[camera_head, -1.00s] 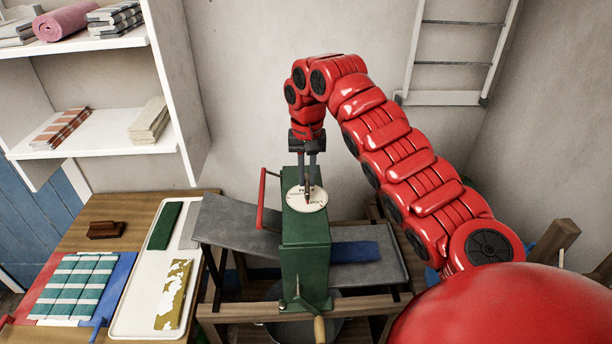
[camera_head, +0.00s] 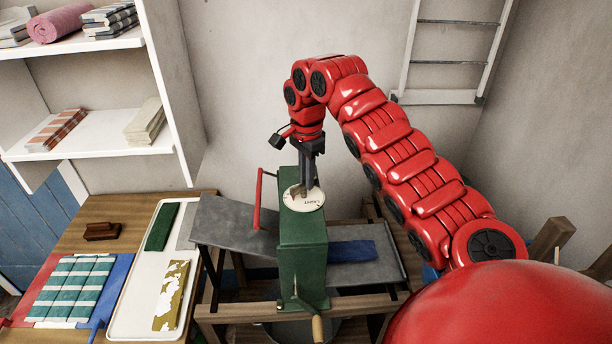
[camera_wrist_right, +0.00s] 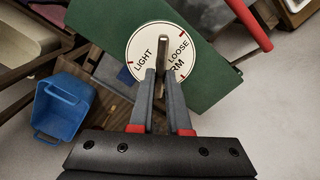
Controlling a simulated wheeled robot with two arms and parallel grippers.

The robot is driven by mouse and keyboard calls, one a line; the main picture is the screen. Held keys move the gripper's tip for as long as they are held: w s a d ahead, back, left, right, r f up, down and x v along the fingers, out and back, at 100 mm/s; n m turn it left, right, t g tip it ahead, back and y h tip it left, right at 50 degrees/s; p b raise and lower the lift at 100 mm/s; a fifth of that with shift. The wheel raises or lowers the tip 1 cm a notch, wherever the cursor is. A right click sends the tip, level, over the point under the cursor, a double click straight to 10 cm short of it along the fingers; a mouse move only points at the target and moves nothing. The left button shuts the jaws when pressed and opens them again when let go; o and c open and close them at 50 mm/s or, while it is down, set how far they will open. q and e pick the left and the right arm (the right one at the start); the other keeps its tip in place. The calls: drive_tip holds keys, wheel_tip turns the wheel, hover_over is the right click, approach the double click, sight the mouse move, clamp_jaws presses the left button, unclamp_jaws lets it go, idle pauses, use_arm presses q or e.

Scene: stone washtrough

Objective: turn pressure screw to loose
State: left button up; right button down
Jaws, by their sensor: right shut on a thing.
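The pressure screw (camera_wrist_right: 162,46) is a short metal bar standing up at the middle of a round white dial (camera_head: 312,204) on top of the green mangle housing (camera_head: 303,262). In the right wrist view the dial (camera_wrist_right: 140,42) reads LIGHT on the left and LOOSE on the right; a third word, ending in RM, is partly hidden by a finger. Red ticks show near its rim. My right gripper (camera_head: 306,187) comes down from above and is shut on the screw; its fingers (camera_wrist_right: 162,72) hide part of the dial. My left gripper is not in view.
A red lever (camera_head: 259,200) stands left of the housing, and a wooden-handled crank (camera_head: 318,328) is at its front. A grey sloping board (camera_head: 232,224) and a tray with blue cloth (camera_head: 353,251) flank it. A blue bucket (camera_wrist_right: 64,105) shows in the wrist view.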

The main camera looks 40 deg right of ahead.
drive_tip(key=m, duration=0.6)
drive_tip(key=shift+s+m, duration=0.25)
drive_tip(key=shift+m, duration=0.05)
drive_tip(key=shift+a, duration=0.1)
idle(0.3)
drive_tip(key=c, duration=0.9)
unclamp_jaws()
drive_tip(key=shift+r, duration=0.1)
wheel_tip(320, 180, up, 17)
drive_tip(key=p, duration=1.7)
drive_tip(key=shift+r+p, duration=0.15)
drive_tip(key=shift+p, duration=0.2)
